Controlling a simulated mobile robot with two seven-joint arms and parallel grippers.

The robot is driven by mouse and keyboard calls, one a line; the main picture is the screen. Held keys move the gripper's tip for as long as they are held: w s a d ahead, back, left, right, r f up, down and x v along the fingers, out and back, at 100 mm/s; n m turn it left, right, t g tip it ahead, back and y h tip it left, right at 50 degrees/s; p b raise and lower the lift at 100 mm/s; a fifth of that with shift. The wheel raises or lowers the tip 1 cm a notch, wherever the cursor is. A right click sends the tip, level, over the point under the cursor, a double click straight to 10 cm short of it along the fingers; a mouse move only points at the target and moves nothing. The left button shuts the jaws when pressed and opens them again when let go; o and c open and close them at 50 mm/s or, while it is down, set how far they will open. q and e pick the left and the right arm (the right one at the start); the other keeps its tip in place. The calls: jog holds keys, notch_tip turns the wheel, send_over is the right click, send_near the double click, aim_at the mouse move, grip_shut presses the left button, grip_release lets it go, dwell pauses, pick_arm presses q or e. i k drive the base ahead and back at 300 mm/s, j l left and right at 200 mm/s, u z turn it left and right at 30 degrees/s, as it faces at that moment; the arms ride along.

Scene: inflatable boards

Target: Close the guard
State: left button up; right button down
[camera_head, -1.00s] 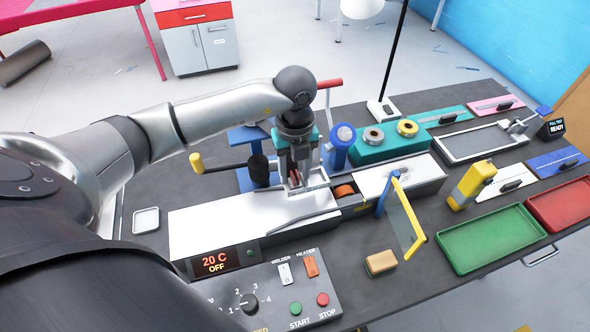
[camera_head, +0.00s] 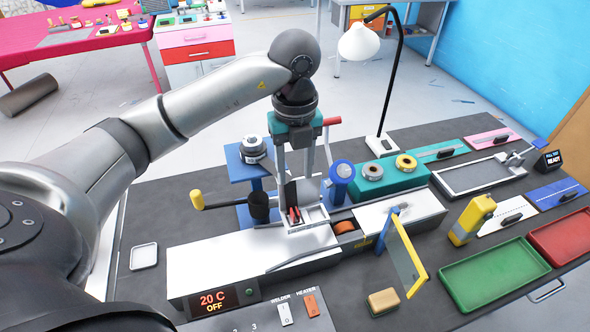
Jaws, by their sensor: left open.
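The guard (camera_head: 406,258) is a clear panel in a yellow frame on a blue post, at the front right of the bench machine (camera_head: 210,250). It stands up, swung out over the machine's front edge. My left gripper (camera_head: 295,178) points down, fingers apart, above a small white bracket with red parts (camera_head: 303,218) in the middle of the machine. It is left of the guard and apart from it. I cannot tell whether its fingertips touch the bracket. My right gripper is not in view.
A tan block (camera_head: 383,302) lies in front of the guard. A yellow tool (camera_head: 470,220) stands to its right, beside a green tray (camera_head: 495,275). A yellow-handled crank (camera_head: 197,200) sticks out at the left. A lamp (camera_head: 360,42) stands behind.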

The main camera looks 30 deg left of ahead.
aim_at(424, 275)
jog(key=k+l, duration=1.2)
jog(key=k, duration=0.05)
